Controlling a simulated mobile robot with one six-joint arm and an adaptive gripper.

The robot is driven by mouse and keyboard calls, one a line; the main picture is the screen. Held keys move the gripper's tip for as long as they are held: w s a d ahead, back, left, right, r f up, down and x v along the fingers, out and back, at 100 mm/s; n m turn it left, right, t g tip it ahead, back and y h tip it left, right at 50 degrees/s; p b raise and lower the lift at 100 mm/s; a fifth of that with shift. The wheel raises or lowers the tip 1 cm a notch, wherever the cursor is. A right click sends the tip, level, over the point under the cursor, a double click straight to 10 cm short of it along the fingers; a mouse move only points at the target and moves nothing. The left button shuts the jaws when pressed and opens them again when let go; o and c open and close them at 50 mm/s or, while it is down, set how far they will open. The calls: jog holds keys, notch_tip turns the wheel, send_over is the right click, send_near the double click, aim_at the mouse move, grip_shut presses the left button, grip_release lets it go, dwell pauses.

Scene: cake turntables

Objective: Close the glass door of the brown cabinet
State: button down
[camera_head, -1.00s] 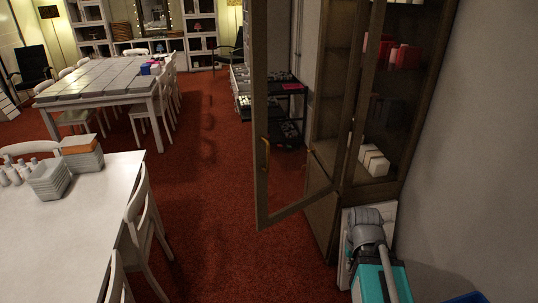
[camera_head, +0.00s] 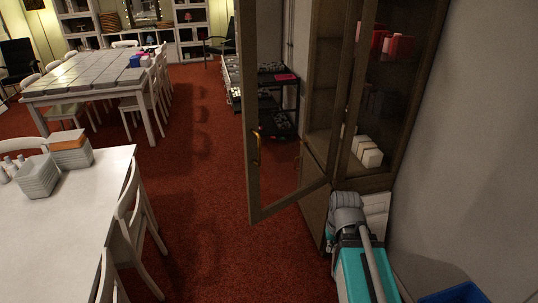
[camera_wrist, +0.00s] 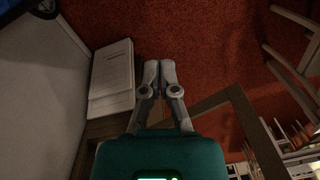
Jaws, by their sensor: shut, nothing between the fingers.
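The brown cabinet (camera_head: 396,181) stands against the right wall in the head view. One glass door (camera_head: 289,207) of it stands wide open, swung out to the left, with a brass handle (camera_head: 256,150) on its outer edge. A brown frame corner, likely that door (camera_wrist: 236,95), shows right of my gripper in the wrist view. My gripper (camera_wrist: 159,67) is shut and empty, pointing over the red carpet. It looks apart from the frame. In the head view my arm is low in front of the cabinet, and the fingers are hidden.
A white table (camera_head: 75,220) with chairs stands at left in the head view. A black shelf cart (camera_head: 275,100) is behind the door. Red carpet (camera_head: 190,190) is clear between table and door. A blue bin (camera_head: 458,293) sits at lower right.

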jog(key=w+a+r+y, duration=0.1)
jog(key=w+a+y, duration=0.4)
jog(key=w+a, duration=0.15)
jog(key=w+a+r+m+t+y+b, duration=0.1)
jog(key=w+r+t+y, duration=0.4)
jog(key=w+r+y, duration=0.6)
jog(key=w+r+m+b, duration=0.1)
jog(key=w+r+m, duration=0.1)
jog(key=w+r, duration=0.2)
jog(key=shift+w+y+b, duration=0.25)
jog(key=shift+y+b, duration=0.05)
jog(key=shift+a, duration=0.1)
jog(key=x, duration=1.3)
jog(key=shift+w+a, duration=0.2)
jog(key=shift+a, duration=0.15)
